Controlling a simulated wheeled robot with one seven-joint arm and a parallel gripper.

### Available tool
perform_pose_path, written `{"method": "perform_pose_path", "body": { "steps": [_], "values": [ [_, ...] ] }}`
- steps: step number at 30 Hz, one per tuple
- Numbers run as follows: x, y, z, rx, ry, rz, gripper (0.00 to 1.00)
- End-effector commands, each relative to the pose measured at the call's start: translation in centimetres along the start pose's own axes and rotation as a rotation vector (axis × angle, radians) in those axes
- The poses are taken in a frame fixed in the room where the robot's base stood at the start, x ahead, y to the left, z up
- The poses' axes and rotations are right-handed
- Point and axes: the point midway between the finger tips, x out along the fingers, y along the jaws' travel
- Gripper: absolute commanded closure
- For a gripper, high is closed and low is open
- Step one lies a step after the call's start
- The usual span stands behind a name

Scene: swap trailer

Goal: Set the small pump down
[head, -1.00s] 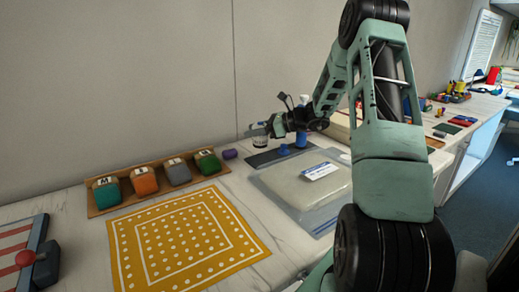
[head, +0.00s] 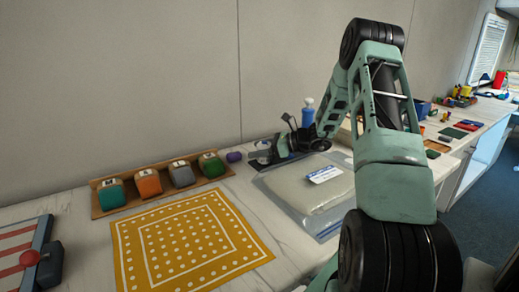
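My gripper (head: 262,156) is low over the dark mat (head: 250,166) at the back of the counter, left of the clear bag. Its fingers are small and grey in the head view. I cannot tell whether they are open or shut, or whether something is between them. An upright blue bottle-like thing with a pale top (head: 308,112) stands behind my wrist, its lower part hidden; it may be the small pump, but I cannot be sure.
A clear bag with a pale filling and a label (head: 312,188) lies in front of my wrist. A purple piece (head: 234,157) and a wooden rack (head: 104,205) with several coloured blocks are to the left. A yellow dotted cloth (head: 190,238) lies in front.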

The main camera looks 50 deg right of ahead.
Motion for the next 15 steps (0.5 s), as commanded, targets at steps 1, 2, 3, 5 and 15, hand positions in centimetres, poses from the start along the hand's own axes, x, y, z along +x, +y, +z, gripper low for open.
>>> {"method": "perform_pose_path", "body": {
  "steps": [1,2,3,5,15],
  "values": [
    [0.0,0.0,0.0,0.000,0.000,0.000,0.31],
    [0.0,0.0,0.0,0.000,0.000,0.000,0.31],
    [0.0,0.0,0.0,0.000,0.000,0.000,0.31],
    [0.0,0.0,0.0,0.000,0.000,0.000,0.31],
    [-3.0,-0.1,0.3,0.000,0.000,-0.004,0.31]
  ]
}}
